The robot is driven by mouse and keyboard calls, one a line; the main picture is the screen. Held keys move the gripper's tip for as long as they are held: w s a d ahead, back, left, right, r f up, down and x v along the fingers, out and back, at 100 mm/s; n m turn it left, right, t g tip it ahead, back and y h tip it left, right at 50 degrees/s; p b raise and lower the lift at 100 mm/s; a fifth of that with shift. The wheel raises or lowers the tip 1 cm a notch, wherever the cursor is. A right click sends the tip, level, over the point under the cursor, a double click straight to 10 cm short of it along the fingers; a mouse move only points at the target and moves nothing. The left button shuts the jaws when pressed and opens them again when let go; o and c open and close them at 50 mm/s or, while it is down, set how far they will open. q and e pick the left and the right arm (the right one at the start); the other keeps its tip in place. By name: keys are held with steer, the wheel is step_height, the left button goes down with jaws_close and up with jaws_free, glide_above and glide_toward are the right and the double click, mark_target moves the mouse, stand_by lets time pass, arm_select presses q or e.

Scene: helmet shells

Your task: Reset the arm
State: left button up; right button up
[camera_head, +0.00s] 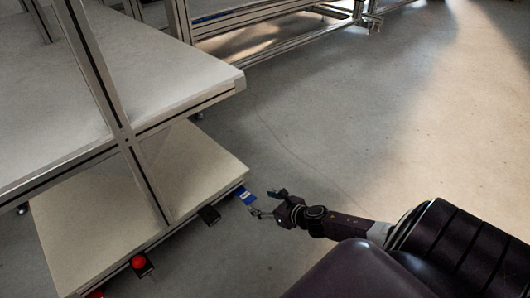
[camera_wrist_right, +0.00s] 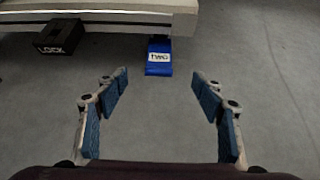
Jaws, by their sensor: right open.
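My right gripper (camera_head: 265,203) reaches in from the lower right in the head view, low beside the corner of a low shelf. In the right wrist view its blue-padded fingers (camera_wrist_right: 160,95) stand wide apart with nothing between them. A blue tag with a white label (camera_head: 246,196) hangs at the shelf edge just beyond the fingertips. In the right wrist view this blue tag (camera_wrist_right: 159,66) is ahead of the fingers and apart from them. My left gripper is in neither view.
The lower shelf (camera_head: 200,165) and the upper tabletop (camera_head: 150,65) fill the left side. A black box (camera_head: 209,214) marked "LOCK" in the wrist view (camera_wrist_right: 60,37) and a red button (camera_head: 138,262) sit along the lower edge. The floor (camera_head: 370,120) to the right is clear.

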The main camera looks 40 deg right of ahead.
steer(key=shift+s+r, duration=0.4)
steer(key=shift+s, duration=0.15)
